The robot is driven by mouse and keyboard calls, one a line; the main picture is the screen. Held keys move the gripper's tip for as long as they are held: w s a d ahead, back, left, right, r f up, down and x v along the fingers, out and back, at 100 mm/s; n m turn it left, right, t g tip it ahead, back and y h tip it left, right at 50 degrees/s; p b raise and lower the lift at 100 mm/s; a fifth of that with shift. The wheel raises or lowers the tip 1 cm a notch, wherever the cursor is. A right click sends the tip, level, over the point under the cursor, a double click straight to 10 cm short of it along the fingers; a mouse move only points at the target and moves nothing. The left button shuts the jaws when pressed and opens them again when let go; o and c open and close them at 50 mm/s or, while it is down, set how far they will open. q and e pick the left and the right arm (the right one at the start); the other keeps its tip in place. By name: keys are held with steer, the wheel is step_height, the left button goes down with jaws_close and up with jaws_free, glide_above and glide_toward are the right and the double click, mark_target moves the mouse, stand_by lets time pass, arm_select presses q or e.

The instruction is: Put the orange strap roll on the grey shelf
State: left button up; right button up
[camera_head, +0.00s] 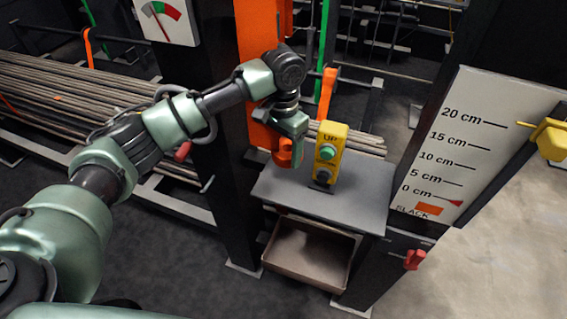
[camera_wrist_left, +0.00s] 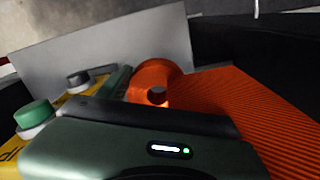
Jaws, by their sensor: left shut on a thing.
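The orange strap roll (camera_head: 284,153) is in my left gripper (camera_head: 289,140), at the back left of the grey shelf (camera_head: 330,206) in the head view. The left gripper is shut on it. In the left wrist view the roll (camera_wrist_left: 153,73) shows as a rounded orange end with a dark round centre, in front of the gripper body. The grey shelf (camera_wrist_left: 110,52) lies beyond it there. The roll overlaps the shelf's back edge in the picture. I cannot tell whether it touches the shelf. My right gripper is not in view.
A yellow button box (camera_head: 328,155) stands on the shelf, close right of the gripper. An orange ribbed surface (camera_wrist_left: 240,110) is close on the roll's other side. A brown bin (camera_head: 308,253) sits below the shelf. The shelf's front is clear.

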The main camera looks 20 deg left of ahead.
mark_target(283, 152)
arm_select(q)
step_height(283, 152, down, 6)
steer(key=shift+r, duration=0.15)
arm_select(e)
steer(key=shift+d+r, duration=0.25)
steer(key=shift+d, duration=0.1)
arm_select(q)
steer(key=shift+p, duration=0.35)
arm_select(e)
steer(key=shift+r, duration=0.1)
arm_select(q)
steer(key=o, duration=1.5)
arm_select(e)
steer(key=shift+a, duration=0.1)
arm_select(q)
step_height(283, 152, up, 12)
steer(key=shift+r+b, duration=0.1)
steer(key=shift+b, duration=0.8)
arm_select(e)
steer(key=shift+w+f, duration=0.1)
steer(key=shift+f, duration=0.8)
